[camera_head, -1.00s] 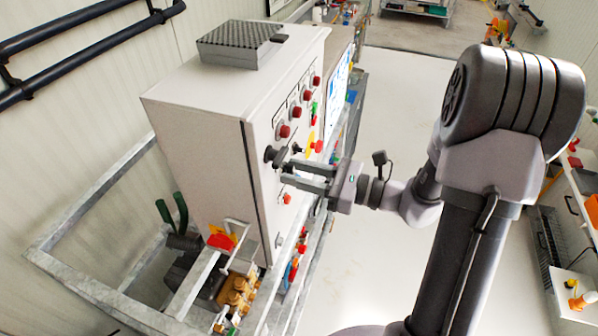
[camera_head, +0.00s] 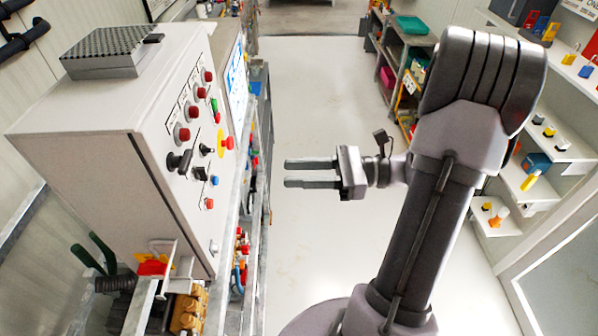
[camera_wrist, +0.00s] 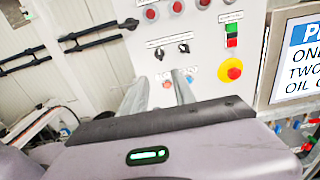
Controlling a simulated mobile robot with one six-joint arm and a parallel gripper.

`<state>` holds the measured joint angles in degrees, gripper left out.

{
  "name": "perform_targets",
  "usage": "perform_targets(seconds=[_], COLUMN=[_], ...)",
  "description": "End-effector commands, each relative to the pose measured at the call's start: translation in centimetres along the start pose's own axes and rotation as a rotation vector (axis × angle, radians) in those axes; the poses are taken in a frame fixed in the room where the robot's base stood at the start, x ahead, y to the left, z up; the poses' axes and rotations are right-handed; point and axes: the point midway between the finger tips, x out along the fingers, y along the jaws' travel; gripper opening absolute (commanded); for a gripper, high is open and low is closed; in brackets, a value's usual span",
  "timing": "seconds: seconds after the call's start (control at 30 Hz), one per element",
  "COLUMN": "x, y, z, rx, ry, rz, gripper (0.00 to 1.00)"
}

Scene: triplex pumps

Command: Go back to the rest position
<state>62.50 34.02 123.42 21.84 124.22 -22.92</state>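My gripper (camera_head: 288,173) is open and empty in the head view. Its two grey fingers point left toward the control panel, with free air between them and the panel. In the wrist view the gripper (camera_wrist: 159,82) shows its two fingers apart, in front of the panel face. The control cabinet (camera_head: 85,165) is a large white box on the left. The emergency stop also shows in the wrist view (camera_wrist: 231,70).
Open white floor (camera_head: 315,90) lies beyond my gripper. White shelves (camera_head: 545,150) with small colourful objects stand at the right, and a workbench (camera_head: 400,50) at the back. A metal frame with brass parts (camera_head: 187,310) sits below the cabinet. A perforated grey box (camera_head: 110,50) rests on top.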

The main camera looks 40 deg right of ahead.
Motion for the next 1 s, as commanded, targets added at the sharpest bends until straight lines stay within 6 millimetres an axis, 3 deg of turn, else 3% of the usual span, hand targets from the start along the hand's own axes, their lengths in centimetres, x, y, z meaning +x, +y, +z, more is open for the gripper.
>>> perform_targets(seconds=[0.4,0.5,0.57,0.67,0.7,0.8,0.9,1.0], x=[-0.1,1.4,3.7,7.5,8.2,8.3,8.2,8.6], y=[0.0,1.3,3.7,10.3,12.8,16.7,17.8,17.8], z=[0.0,-1.1,-3.0,-8.7,-11.3,-17.2,-20.6,-21.3], rx=[-0.001,-0.042,-0.115,-0.360,-0.493,-0.884,-1.296,-1.613], ry=[0.001,0.056,0.151,0.411,0.523,0.772,0.933,1.002], rz=[0.001,0.070,0.186,0.484,0.601,0.825,0.917,0.910], gripper=[0.32,0.32,0.32,0.32,0.32,0.32,0.32,0.32])
